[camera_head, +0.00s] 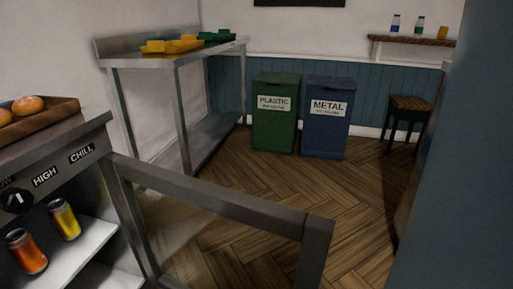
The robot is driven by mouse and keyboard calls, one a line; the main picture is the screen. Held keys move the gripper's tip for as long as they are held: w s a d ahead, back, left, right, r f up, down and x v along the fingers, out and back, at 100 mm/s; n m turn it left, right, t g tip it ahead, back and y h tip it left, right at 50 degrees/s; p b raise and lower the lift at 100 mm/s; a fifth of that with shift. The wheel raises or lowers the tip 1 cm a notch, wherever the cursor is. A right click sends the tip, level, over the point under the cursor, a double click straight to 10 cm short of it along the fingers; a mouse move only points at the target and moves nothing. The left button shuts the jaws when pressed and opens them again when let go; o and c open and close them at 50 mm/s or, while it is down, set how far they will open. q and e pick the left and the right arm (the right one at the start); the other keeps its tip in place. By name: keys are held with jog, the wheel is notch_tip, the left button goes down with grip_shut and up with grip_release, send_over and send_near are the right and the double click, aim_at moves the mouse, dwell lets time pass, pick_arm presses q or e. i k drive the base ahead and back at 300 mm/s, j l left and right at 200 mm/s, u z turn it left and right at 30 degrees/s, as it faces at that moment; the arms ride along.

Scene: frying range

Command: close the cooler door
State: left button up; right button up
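The cooler (50,160) stands at the left, with a control panel that has a knob and the words HIGH and CHILL. Its door (225,205) is a dark grey frame with a see-through pane. The door stands wide open, reaching from the cooler's right side towards the lower middle of the view. The door's lower part is cut off by the picture edge. Inside the cooler, an orange can (26,252) and a yellow can (64,220) stand on a white shelf. Neither of my grippers is in view.
A tray of buns (45,118) sits on the cooler. A steel table (170,60) with yellow and green trays stands behind. A green bin (275,125), a blue bin (326,130) and a stool (408,112) stand farther back. A blue wall (460,180) closes the right. Wooden floor beyond the door is clear.

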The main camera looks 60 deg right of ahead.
aim_at(315, 232)
jog(key=l+z, duration=0.1)
jog(key=z, duration=0.35)
jog(key=k+l+z, duration=0.1)
jog(key=z, duration=0.3)
jog(key=l+z, duration=0.2)
jog(key=z, duration=0.25)
jog(key=l+z, duration=0.15)
jog(key=z, duration=0.25)
jog(key=i+l+z, duration=0.35)
jog(key=i+u, duration=0.15)
jog(key=u, duration=0.25)
jog(key=i+l+u, duration=0.1)
jog(key=u, duration=0.25)
jog(key=i+l+u, duration=0.1)
jog(key=u, duration=0.3)
jog(key=i+l+u, duration=0.15)
jog(key=u, duration=0.35)
jog(key=i+l+u, duration=0.1)
jog(key=l+u, duration=0.2)
jog(key=u, duration=0.15)
jog(key=i+l+u, duration=0.1)
jog(key=l+u, duration=0.2)
jog(key=u, duration=0.2)
jog(key=l+u, duration=0.3)
jog(key=u, duration=0.2)
